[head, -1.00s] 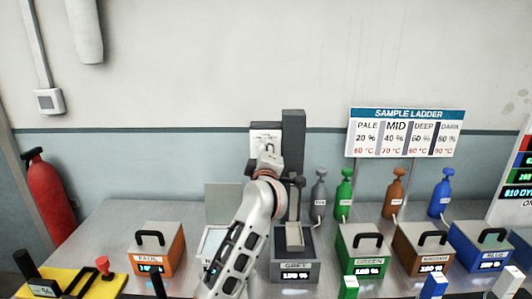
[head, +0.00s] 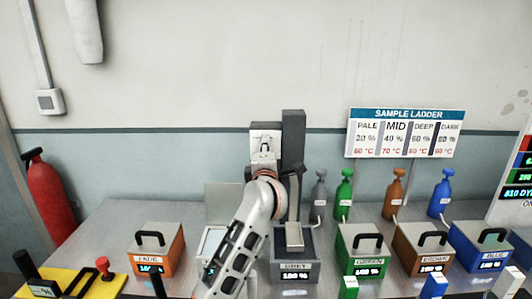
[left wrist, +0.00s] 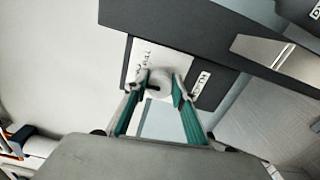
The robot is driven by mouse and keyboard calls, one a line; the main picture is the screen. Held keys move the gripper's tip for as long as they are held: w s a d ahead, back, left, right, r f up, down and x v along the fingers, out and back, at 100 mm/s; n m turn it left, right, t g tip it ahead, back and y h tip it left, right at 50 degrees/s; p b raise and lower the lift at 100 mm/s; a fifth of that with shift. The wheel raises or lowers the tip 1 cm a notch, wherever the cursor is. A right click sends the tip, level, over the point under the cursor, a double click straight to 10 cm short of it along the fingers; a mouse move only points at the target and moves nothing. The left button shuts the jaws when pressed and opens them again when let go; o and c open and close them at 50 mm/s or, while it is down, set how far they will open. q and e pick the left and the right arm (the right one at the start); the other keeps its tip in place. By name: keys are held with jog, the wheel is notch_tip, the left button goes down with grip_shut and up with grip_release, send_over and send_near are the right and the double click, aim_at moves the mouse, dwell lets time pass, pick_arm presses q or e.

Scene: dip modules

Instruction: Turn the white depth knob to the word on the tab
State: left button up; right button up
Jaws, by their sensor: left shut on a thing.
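The white depth knob (left wrist: 158,84) shows in the left wrist view on a white plate (left wrist: 188,76) with small words around it. A dark mark on the knob points left in that view. My left gripper (left wrist: 162,90) is shut on the knob, its green-lined fingers on both sides. In the head view the left gripper (head: 264,158) is in front of the white plate (head: 265,138) on the dark grey column (head: 293,140); the knob is largely hidden there. I cannot make out which word the knob points to, nor the word on the tab. My right gripper is not in view.
The grey module (head: 294,268) stands below the column. An orange module (head: 157,250) is left of it; green (head: 362,250), brown (head: 423,247) and blue (head: 482,246) modules are right. A sample ladder sign (head: 404,132) is on the wall. A yellow tray (head: 75,283) is front left.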

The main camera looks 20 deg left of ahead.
pick_arm(q)
jog(key=o, duration=1.1)
jog(key=v, duration=1.2)
